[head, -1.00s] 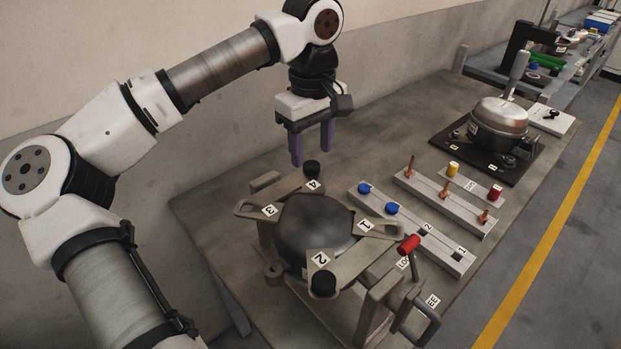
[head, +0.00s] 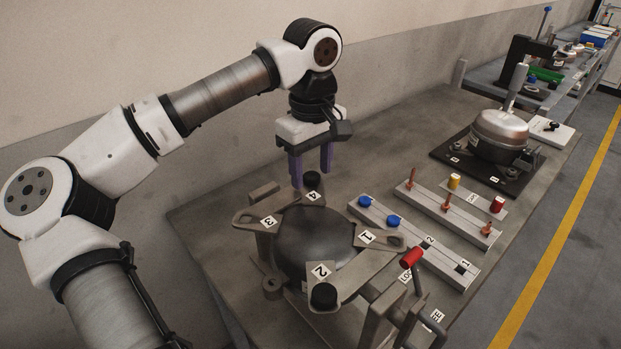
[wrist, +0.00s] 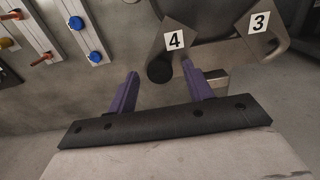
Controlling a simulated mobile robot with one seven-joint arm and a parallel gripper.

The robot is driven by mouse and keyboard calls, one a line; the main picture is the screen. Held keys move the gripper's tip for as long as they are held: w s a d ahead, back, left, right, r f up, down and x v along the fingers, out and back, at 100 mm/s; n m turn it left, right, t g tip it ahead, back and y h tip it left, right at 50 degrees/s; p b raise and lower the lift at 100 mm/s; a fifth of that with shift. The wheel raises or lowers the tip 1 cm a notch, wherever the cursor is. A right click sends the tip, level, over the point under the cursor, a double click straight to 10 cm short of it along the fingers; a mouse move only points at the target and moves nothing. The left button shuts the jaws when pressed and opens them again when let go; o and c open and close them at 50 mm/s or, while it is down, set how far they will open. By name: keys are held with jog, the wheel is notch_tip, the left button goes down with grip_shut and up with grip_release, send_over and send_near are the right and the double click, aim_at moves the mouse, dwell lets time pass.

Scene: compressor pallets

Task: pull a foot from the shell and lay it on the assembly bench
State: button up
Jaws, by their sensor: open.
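The dark round shell (head: 312,245) sits in a fixture with arms labelled 1 to 4 on the assembly bench (head: 222,262). A black foot (head: 312,179) stands on arm 4 at the back, and another black foot (head: 323,296) on arm 2 at the front. Arms 1 and 3 show no foot. My gripper (head: 312,178) is open, its purple fingers pointing down just behind the foot at 4. In the wrist view the foot at 4 (wrist: 160,70) lies beyond and between the fingertips (wrist: 160,76), with nothing held. Whether the fingers flank it in depth is unclear.
A rail with two blue caps (head: 379,208) and empty slots lies right of the fixture. A red-handled clamp (head: 411,257) stands at front right. A silver compressor (head: 500,131) stands farther back.

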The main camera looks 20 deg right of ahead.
aim_at(312, 176)
dwell(0.4)
grip_shut()
jog(key=shift+r, duration=0.15)
jog(key=shift+r+p, duration=2.3)
jog(key=shift+r, duration=0.6)
